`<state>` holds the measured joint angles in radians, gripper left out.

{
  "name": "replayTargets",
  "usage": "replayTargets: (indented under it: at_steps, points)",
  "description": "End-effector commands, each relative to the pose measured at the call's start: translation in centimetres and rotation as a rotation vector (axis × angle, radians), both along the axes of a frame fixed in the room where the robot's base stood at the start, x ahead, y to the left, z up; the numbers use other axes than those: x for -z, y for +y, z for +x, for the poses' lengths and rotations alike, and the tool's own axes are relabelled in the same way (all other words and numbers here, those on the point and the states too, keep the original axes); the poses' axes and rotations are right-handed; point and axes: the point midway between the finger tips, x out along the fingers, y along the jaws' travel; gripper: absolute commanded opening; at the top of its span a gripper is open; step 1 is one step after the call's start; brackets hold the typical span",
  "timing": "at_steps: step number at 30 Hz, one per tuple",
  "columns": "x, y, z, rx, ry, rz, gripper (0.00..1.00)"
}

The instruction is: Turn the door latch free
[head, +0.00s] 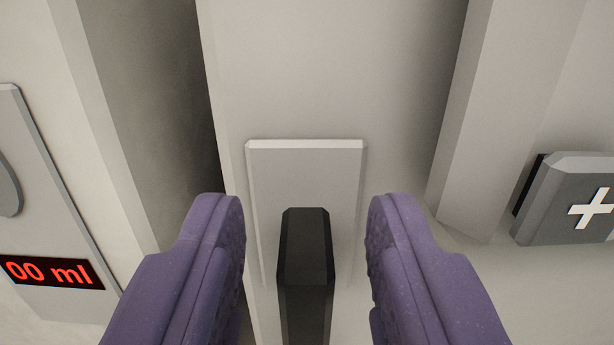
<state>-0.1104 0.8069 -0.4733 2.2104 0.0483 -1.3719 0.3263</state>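The door latch (306,255) is a black bar with bevelled edges, upright in the picture. It sits on a light grey backing plate (305,175) on a pale panel, and its lower end runs out of the picture. My gripper (306,235) is open, with one purple finger on each side of the latch. A clear gap shows between each finger and the latch, so neither finger appears to touch it. The fingers cover parts of the panel at the plate's lower sides.
A red display reading "00 ml" (52,272) is on a grey panel at the left. A grey button with a white plus (592,208) juts out at the right. A raised pale ridge (480,130) stands right of the latch. A dark recess (165,100) lies left.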

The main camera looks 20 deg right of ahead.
Motion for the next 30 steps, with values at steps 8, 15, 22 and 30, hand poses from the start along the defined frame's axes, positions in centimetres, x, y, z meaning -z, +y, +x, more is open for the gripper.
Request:
replayTargets:
  at_steps: [8,15,22,30]
  points:
    - [-0.02,-0.25,0.95,0.0,0.0,0.0,0.39]
    - [-0.04,-0.24,0.92,0.0,0.0,0.0,0.05]
    - [-0.02,-0.23,0.92,0.0,0.001,-0.005,0.0]
    - [0.12,-0.04,0.98,0.0,0.022,-0.084,0.0]
